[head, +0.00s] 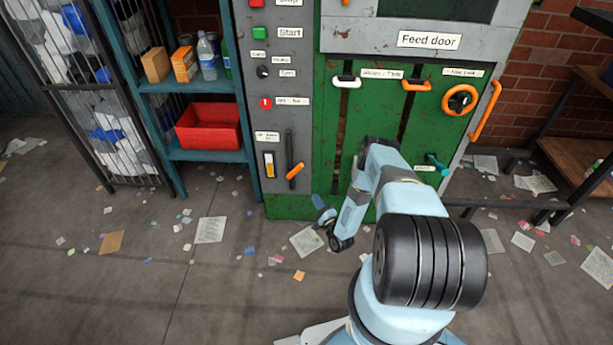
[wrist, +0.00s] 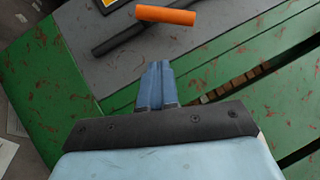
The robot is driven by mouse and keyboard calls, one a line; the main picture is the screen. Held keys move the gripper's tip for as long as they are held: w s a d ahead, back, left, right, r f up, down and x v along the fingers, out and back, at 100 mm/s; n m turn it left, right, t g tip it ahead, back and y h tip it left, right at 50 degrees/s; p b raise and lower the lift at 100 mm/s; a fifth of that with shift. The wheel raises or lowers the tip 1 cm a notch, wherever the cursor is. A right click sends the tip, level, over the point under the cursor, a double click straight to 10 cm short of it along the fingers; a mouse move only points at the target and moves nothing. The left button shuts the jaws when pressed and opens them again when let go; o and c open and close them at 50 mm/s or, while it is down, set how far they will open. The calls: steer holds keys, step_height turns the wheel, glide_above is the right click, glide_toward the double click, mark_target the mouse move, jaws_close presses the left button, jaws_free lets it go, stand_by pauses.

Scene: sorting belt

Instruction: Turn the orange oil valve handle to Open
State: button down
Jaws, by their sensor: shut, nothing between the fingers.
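My gripper (head: 325,215) is low in front of the machine's lower left panel, below the lever there. In the wrist view its blue fingers (wrist: 158,80) are shut with nothing between them. That lever has an orange grip (head: 295,171) on a black bar; in the wrist view the orange grip (wrist: 166,15) lies just beyond the fingertips, apart from them. A round orange handle (head: 460,100) with a dark centre is on the green panel at the upper right. The small labels are too blurred to tell which handle is the oil valve.
Another orange handle (head: 416,85), a white handle (head: 345,82) and a teal handle (head: 438,163) are on the green panel. A tall orange bar (head: 485,110) is at its right edge. A shelf with a red bin (head: 209,127) stands left. Papers litter the floor.

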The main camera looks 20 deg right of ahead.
steer(key=d+m+t+h, duration=0.2)
steer(key=m, duration=0.3)
glide_toward(295, 168)
steer(key=w+d, duration=0.4)
steer(key=d, duration=0.1)
steer(key=shift+w+a+r, duration=0.35)
steer(key=shift+w+a, duration=0.1)
steer(key=shift+a, duration=0.2)
steer(key=shift+w+a+r, duration=0.35)
steer(key=shift+w+a, duration=0.1)
steer(key=shift+a, duration=0.2)
